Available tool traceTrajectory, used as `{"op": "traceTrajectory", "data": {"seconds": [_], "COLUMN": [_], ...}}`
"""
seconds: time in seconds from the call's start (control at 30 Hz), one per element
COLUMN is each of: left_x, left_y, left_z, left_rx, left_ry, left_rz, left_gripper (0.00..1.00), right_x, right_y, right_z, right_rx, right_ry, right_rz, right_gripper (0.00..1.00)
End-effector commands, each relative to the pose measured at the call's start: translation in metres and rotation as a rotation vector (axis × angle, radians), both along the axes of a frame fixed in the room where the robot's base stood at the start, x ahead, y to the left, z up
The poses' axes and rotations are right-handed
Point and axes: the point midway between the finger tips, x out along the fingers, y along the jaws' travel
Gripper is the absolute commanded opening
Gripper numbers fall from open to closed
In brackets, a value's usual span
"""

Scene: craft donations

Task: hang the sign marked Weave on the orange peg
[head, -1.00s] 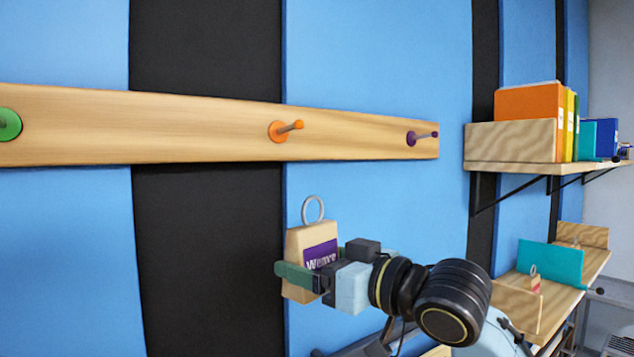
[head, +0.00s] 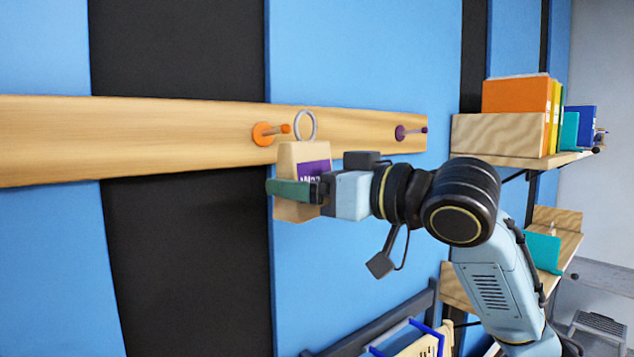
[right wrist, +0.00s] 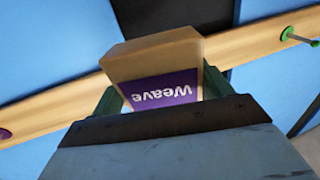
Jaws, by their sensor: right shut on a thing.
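The Weave sign (head: 299,158) is a tan wooden block with a purple label and a metal ring (head: 305,125) on top. My right gripper (head: 296,190) is shut on it and holds it upright in front of the wall. The label reads Weave, upside down, in the right wrist view (right wrist: 160,90). The orange peg (head: 270,133) sticks out of the wooden rail (head: 190,135). In the head view the ring appears just right of the peg's tip; I cannot tell the gap in depth. The ring does not show in the right wrist view. My left gripper is not in view.
A purple peg (head: 408,132) is on the rail to the right. A green peg (right wrist: 290,35) shows in the right wrist view. A shelf (head: 515,160) with coloured binders stands at the right, above a lower shelf (head: 560,245).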

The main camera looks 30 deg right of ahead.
Motion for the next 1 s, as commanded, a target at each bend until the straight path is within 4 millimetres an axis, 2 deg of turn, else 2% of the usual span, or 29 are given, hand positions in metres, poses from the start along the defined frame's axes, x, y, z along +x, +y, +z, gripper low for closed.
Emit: {"op": "traceTrajectory", "data": {"seconds": [1.0], "left_x": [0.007], "left_y": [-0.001], "left_z": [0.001], "left_rx": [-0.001], "left_ry": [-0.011], "left_rz": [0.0], "left_gripper": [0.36], "right_x": [0.061], "right_y": [0.009], "right_z": [-0.004], "right_rx": [0.001], "right_ry": [-0.002], "right_rz": [0.001], "right_gripper": [0.58]}}
